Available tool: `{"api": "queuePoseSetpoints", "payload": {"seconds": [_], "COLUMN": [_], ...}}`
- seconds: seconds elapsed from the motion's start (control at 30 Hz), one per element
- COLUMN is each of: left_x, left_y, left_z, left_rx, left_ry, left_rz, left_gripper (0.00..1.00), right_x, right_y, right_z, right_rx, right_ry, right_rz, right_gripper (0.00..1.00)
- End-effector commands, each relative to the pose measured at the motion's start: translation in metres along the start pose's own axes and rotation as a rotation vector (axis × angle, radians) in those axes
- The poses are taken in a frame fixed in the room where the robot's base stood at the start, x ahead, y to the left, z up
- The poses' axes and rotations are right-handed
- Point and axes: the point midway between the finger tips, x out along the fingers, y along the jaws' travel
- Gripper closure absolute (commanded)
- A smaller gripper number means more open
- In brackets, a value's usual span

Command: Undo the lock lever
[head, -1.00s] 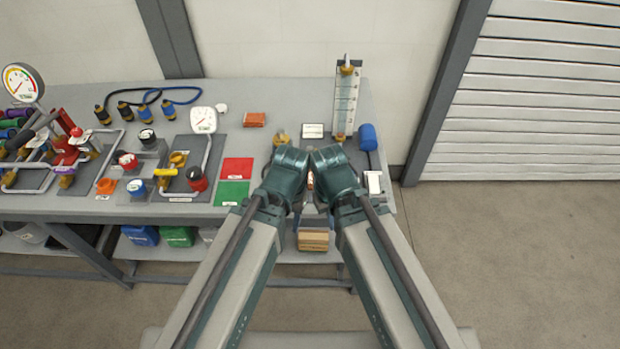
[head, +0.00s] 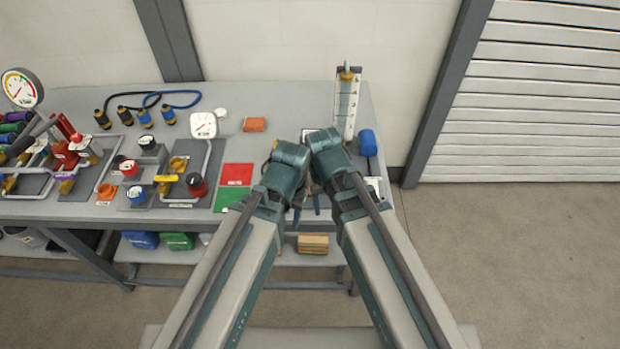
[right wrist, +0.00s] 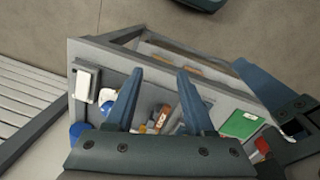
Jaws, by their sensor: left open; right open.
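I cannot tell for certain which part is the lock lever. A yellow handle (head: 167,178) lies on a small pipe panel left of the red and green mats. A red lever (head: 66,127) stands tilted on a pipe assembly at the far left. My left gripper (head: 297,214) is mostly hidden behind its wrist, over the bench's front right part, and is apart from both. Its blue finger shows in the right wrist view. My right gripper (right wrist: 158,88) is open and empty, its two blue fingers spread above the bench top; in the head view its wrist hides most of it.
A red mat (head: 237,174), a green mat (head: 229,196) and a dial gauge (head: 203,125) lie left of my arms. A tall white gauge board (head: 345,104) and a blue cylinder (head: 367,142) stand close beyond my right wrist. A wooden block (head: 313,243) sits below the bench top.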

Motion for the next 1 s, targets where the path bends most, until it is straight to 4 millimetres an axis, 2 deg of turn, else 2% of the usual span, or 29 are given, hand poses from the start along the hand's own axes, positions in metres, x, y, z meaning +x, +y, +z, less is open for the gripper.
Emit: {"api": "queuePoseSetpoints", "payload": {"seconds": [0.1,0.17,0.4,0.5,0.77,1.0], "left_x": [-0.018,-0.025,-0.061,-0.068,-0.067,-0.055], "left_y": [-0.002,-0.002,-0.005,-0.006,-0.006,-0.005], "left_z": [0.001,0.001,0.003,0.004,0.004,0.003], "left_rx": [-0.001,-0.002,-0.005,-0.006,-0.007,-0.004], "left_ry": [0.0,0.0,0.0,0.0,0.0,0.0], "left_rz": [0.0,0.0,0.0,0.0,0.0,-0.001], "left_gripper": [0.5,0.5,0.5,0.5,0.5,0.5], "right_x": [-0.019,-0.026,-0.065,-0.073,-0.072,-0.06], "right_y": [-0.001,-0.002,-0.005,-0.006,-0.007,-0.008], "right_z": [-0.029,-0.041,-0.109,-0.125,-0.13,-0.13], "right_rx": [0.043,0.067,0.195,0.232,0.252,0.251], "right_ry": [0.006,0.009,0.022,0.025,0.027,0.027], "right_rz": [-0.012,-0.02,-0.061,-0.072,-0.078,-0.078], "right_gripper": [0.46,0.46,0.46,0.46,0.46,0.46]}}
